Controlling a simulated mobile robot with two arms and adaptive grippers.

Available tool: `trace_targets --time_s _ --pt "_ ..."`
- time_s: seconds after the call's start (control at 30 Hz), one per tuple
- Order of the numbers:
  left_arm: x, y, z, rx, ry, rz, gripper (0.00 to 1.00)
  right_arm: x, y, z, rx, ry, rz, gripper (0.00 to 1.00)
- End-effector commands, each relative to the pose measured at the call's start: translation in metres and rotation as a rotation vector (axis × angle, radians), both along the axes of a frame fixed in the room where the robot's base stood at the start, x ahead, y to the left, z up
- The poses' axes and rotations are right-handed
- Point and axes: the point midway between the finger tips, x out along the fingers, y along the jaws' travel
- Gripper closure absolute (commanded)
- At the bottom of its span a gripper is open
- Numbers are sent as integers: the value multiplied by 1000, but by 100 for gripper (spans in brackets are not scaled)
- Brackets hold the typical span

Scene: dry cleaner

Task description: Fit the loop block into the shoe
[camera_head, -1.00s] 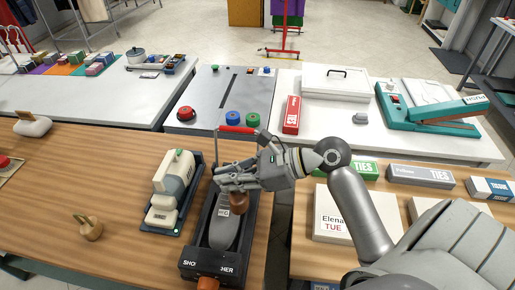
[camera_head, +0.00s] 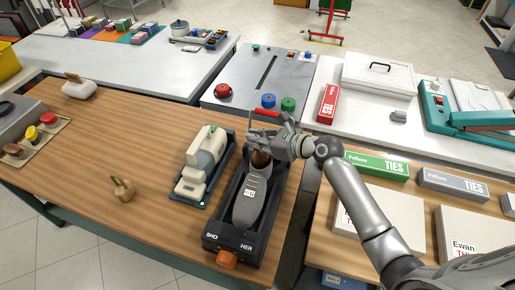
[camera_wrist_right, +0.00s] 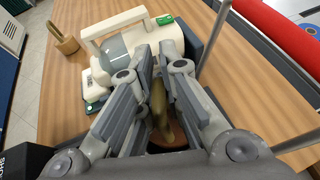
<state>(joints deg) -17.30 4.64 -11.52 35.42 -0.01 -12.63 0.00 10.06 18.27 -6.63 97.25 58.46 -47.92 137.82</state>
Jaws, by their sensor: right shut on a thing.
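The grey shoe (camera_head: 249,202) lies in a black shoe stretcher (camera_head: 228,243), its toe end nearest me. My right gripper (camera_head: 263,143) is over the shoe's far end. It is shut on the brass loop of a dark brown loop block (camera_head: 262,160). In the right wrist view the brass loop (camera_wrist_right: 158,105) sits between the fingers, with brown wood below it. The block is at the shoe's far opening; I cannot tell how deep it sits, as the gripper covers part of it. My left gripper is not in view.
A cream machine (camera_head: 200,163) on a dark base stands just left of the stretcher. A lighter wooden block with a loop (camera_head: 122,190) lies farther left. A red handle (camera_head: 267,113) is behind the gripper. Boxes, including the green TIES box (camera_head: 376,165), are on the right. The wooden table's front left is clear.

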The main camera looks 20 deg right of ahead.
Motion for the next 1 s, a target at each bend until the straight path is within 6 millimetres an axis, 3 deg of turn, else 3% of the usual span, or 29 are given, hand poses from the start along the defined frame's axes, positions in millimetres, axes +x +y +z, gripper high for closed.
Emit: trace_targets --time_s 0.23,0.77,0.8,0.9,1.0 --pt "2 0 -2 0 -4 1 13 0 0 -33 0 1 -1 100" --pt "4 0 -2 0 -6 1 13 0 0 -42 0 1 -1 100" --pt "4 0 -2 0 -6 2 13 0 0 -43 0 1 -1 92" --pt "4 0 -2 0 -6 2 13 -1 0 -42 -1 2 0 79" --pt "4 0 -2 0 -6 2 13 -1 0 -43 -1 2 0 71"
